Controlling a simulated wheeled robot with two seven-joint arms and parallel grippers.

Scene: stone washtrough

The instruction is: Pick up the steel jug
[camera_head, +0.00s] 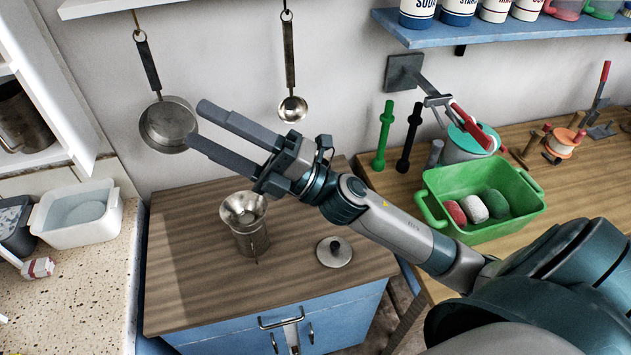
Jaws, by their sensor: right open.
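A shiny steel vessel with a wide flared mouth (250,238) stands upright on the wooden cabinet top; it looks like the steel jug. A darker metal pot or jug (22,118) stands on the left shelf, partly cut off by the picture edge. My right gripper (199,125) reaches in from the right, its two long fingers apart with nothing between them. In the picture its fingers lie above and left of the vessel, apart from it. My left gripper is not in view.
A round lid with a black knob (334,252) lies right of the vessel on the cabinet top (190,285). A pan (168,125) and a ladle (292,108) hang on the wall. A green tub (488,229) and a white basin (62,232) stand at the sides.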

